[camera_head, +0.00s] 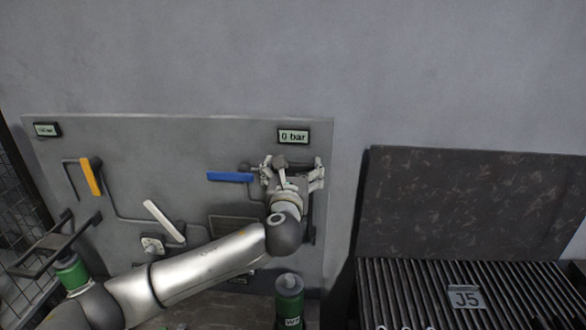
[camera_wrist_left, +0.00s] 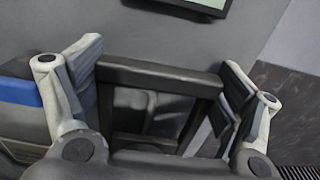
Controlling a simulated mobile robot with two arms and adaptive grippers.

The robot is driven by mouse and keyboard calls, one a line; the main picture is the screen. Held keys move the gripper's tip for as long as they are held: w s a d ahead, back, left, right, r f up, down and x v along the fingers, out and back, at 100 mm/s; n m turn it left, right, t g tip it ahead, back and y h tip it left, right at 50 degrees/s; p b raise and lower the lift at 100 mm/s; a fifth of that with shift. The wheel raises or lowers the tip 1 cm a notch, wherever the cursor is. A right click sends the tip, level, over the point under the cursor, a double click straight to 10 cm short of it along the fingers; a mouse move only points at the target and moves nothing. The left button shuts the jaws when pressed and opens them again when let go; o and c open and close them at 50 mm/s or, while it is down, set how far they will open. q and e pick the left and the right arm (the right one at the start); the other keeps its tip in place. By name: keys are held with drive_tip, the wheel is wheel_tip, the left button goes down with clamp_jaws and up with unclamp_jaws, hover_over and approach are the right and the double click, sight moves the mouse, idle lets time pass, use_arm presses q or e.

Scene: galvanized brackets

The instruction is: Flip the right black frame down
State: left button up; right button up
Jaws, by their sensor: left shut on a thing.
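The right black frame (camera_wrist_left: 160,77) shows in the left wrist view as a dark rectangular frame between the two fingers of my left gripper (camera_wrist_left: 162,85). The finger pads sit against its left and right sides, and the gripper is shut on it. In the head view my left gripper (camera_head: 291,176) is at the upper right of the grey wall panel (camera_head: 130,140), just below the "0 bar" display (camera_head: 293,136). There the gripper hides most of the frame. The frame's exact tilt is hard to tell. My right gripper is not in view.
A blue handle (camera_head: 230,177) is close left of the gripper. An orange handle (camera_head: 91,176), a white handle (camera_head: 164,221) and another black frame (camera_head: 58,241) are further left. A roller conveyor (camera_head: 420,290) is at right.

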use_arm(q)
drive_tip(key=shift+c, duration=1.1)
drive_tip(key=shift+s+f+b, duration=0.25)
drive_tip(key=shift+s+b, duration=0.15)
drive_tip(key=shift+b, duration=0.2)
drive_tip(key=s+f+t+b, duration=0.3)
drive_tip(key=s+t+b, duration=0.4)
drive_tip(key=s+b, duration=0.4)
drive_tip(key=shift+s+f+b, duration=0.25)
drive_tip(key=shift+s+b, duration=0.05)
drive_tip(key=shift+b, duration=3)
